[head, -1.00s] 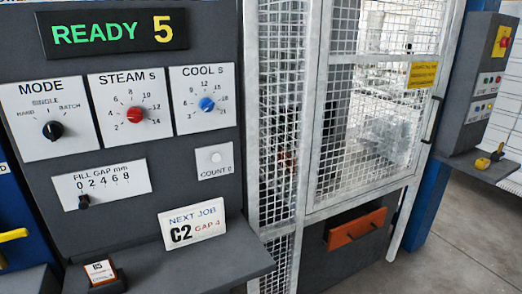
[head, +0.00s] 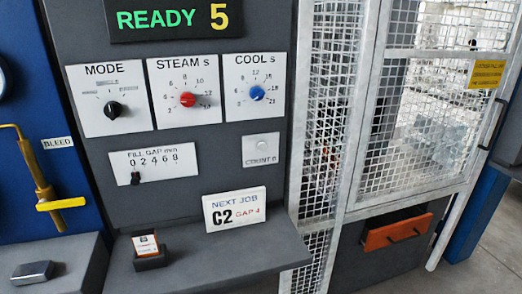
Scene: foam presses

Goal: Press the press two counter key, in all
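The counter key (head: 261,143) is a small round grey-white button on a white plate labelled "COUNT 0" or similar. It sits on the dark press panel (head: 200,205), below the COOL dial. The display (head: 174,18) above reads "READY 5". Whether this panel belongs to press two cannot be told from the labels in view. Neither of my grippers shows in the head view.
MODE (head: 113,109), red STEAM (head: 187,99) and blue COOL (head: 257,93) dials and a FILL GAP slider (head: 136,178) share the panel. A C2 card (head: 236,209) and small block (head: 148,253) stand on the shelf (head: 215,262). A mesh guard (head: 415,135) is right.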

